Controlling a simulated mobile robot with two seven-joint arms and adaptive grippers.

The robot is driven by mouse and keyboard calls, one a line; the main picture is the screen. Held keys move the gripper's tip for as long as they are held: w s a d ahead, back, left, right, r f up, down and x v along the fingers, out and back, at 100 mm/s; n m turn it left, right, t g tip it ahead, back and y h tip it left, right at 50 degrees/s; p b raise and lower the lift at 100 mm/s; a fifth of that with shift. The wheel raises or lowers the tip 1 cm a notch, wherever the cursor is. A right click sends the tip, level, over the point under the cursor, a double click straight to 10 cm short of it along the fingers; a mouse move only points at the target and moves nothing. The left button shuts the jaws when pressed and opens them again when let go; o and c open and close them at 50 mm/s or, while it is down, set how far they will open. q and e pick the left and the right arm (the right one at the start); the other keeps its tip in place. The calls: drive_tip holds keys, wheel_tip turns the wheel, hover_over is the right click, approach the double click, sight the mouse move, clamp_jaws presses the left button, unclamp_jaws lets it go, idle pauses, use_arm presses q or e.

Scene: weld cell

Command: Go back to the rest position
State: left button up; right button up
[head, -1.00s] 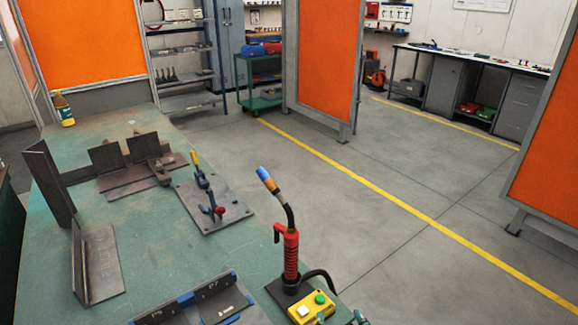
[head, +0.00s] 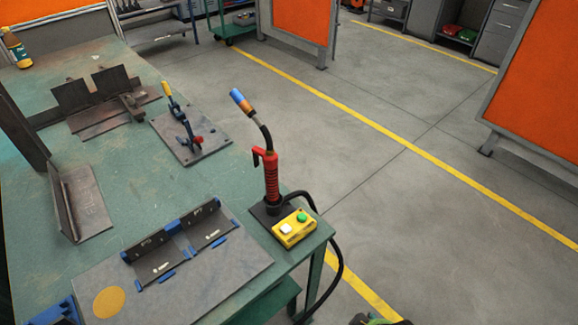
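Neither of my grippers shows in the head view, so I cannot see their pose or what they hold. The green work table (head: 140,208) fills the left side. On its near part is a grey fixture plate (head: 222,272) with two dark angle pieces (head: 150,256) (head: 208,228) set against blue stops. A welding torch (head: 270,178) with a red grip stands upright in a dark holder at the table's right edge. A yellow button box (head: 295,229) with a green and a white button sits beside it.
A toggle clamp on a plate (head: 190,140), brown steel angles (head: 85,205) and a bottle (head: 16,48) are farther back on the table. A black cable hangs off the right edge. Orange screens (head: 540,75) stand beyond open grey floor with yellow lines (head: 400,135). A dark object at the bottom edge is unclear.

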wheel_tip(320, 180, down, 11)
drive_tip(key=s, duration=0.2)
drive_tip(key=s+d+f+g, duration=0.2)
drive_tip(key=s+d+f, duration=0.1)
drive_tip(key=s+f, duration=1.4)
